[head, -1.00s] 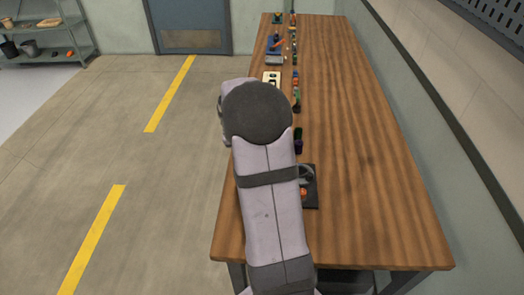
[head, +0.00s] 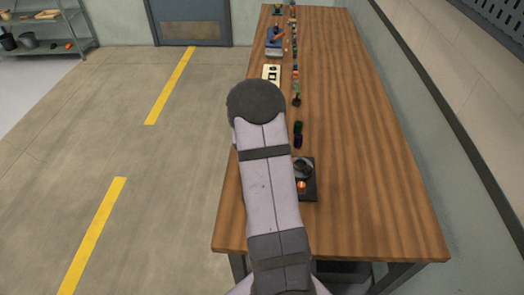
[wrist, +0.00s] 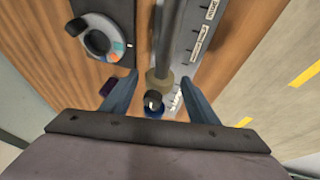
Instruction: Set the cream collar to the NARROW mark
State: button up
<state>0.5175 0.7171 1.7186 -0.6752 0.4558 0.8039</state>
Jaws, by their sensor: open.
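The cream collar (wrist: 160,79) shows in the wrist view as a tan ring around a grey rod (wrist: 168,35). My gripper (wrist: 160,75) is open, with one finger on each side of the rod and collar. I see gaps between the fingers and the collar, so it is not gripped. A grey plate (wrist: 187,45) with white labels and tick marks runs beside the rod on the right. The labels are too small to read surely, so I cannot tell which mark the collar is at. In the head view my arm hides the gripper and collar.
A dark plate (wrist: 123,50) with a grey ring (wrist: 98,37) lies left of the rod. A blue part with a dark top (wrist: 153,105) sits just below the collar in the picture. Several small items line the wooden table's (head: 365,170) left side; its right side is clear.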

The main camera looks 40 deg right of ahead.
jog(key=shift+f, duration=0.1)
grip_shut()
jog(key=shift+s+a+f+b, duration=0.2)
jog(key=shift+s+a+b, duration=0.15)
jog(key=shift+b, duration=0.55)
jog(key=shift+s+a+r+b, duration=0.15)
jog(key=shift+s+a+b, duration=0.5)
jog(key=shift+s+b, duration=0.05)
jog(key=shift+r, duration=0.1)
grip_release()
